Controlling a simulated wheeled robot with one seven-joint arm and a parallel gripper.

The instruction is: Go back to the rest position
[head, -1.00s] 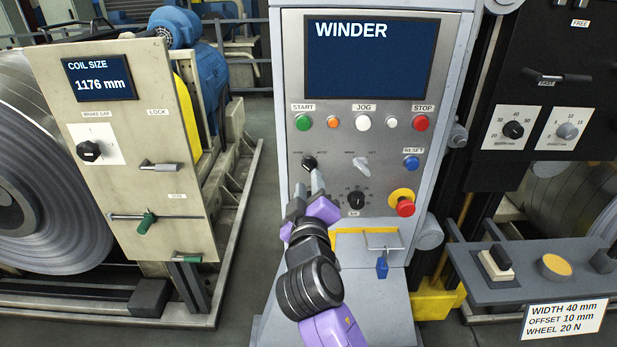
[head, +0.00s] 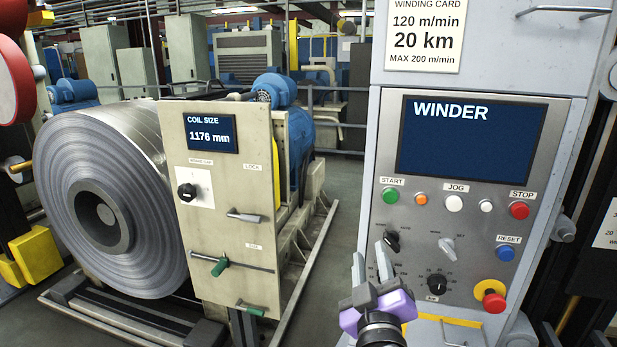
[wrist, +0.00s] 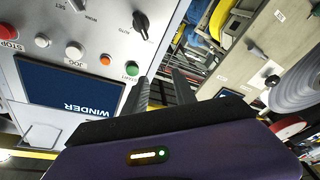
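My gripper (head: 369,252) is in front of the winder panel (head: 470,190), by its left edge and low in the head view. The black selector knob (head: 391,241) is just right of the fingertips in the head view. In the wrist view the knob (wrist: 140,24) is apart from the fingers. The winder screen (head: 468,140) reads WINDER. Much of my arm is below the head picture.
The beige coil panel (head: 232,180) with its screen (head: 211,134) stands to the left, beside the large steel coil (head: 105,212). A dark floor gap (head: 345,185) lies between the two machines. A yellow ledge (head: 430,317) sits under the winder panel.

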